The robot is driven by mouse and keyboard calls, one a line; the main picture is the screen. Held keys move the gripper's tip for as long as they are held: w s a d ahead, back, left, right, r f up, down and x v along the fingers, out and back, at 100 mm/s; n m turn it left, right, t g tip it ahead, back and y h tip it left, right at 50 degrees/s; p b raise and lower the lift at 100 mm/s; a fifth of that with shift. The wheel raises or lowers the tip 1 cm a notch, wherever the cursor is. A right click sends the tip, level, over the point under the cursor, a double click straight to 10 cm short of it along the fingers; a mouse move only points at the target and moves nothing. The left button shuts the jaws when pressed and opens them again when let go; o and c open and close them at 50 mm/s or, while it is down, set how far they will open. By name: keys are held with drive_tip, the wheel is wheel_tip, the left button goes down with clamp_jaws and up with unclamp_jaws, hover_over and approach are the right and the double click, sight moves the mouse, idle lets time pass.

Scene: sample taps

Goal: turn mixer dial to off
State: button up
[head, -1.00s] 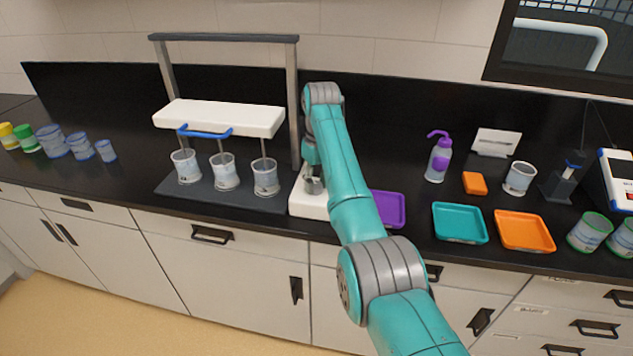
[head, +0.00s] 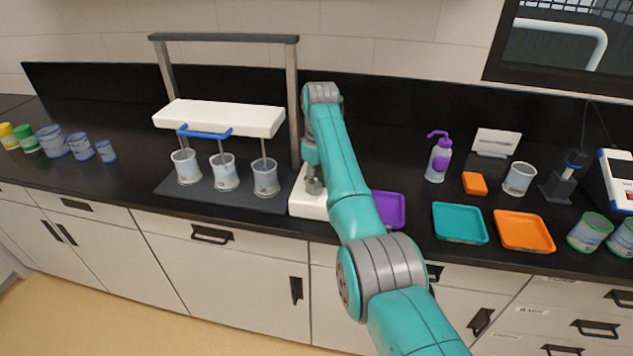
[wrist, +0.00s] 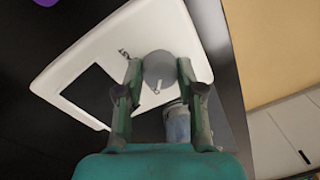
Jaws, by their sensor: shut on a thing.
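The mixer's white control box (head: 309,202) stands on the counter right of the stirring stand, mostly behind my arm in the head view. In the wrist view the box (wrist: 100,42) shows tilted, with a dark panel (wrist: 91,96) and small dark marks beside the dial. The round grey dial (wrist: 159,68) sits on its face. My gripper (wrist: 157,78) is shut on the dial, one finger on each side. In the head view my gripper (head: 313,183) points down at the box; its fingertips and the dial cannot be made out there.
The mixer stand (head: 292,105) with a white beam and several beakers (head: 224,172) is close on the left. A purple tray (head: 388,209) lies just right of my arm. Teal (head: 460,223) and orange (head: 524,231) trays lie farther right.

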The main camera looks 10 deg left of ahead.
sight(317, 184)
drive_tip(key=o, duration=1.1)
drive_tip(key=shift+o, duration=0.2)
drive_tip(key=shift+w+d+r, duration=0.1)
drive_tip(key=shift+r, duration=1.75)
drive_tip(key=shift+w+d+r, duration=0.1)
drive_tip(key=shift+r, duration=1.75)
drive_tip(key=shift+s+a, duration=0.1)
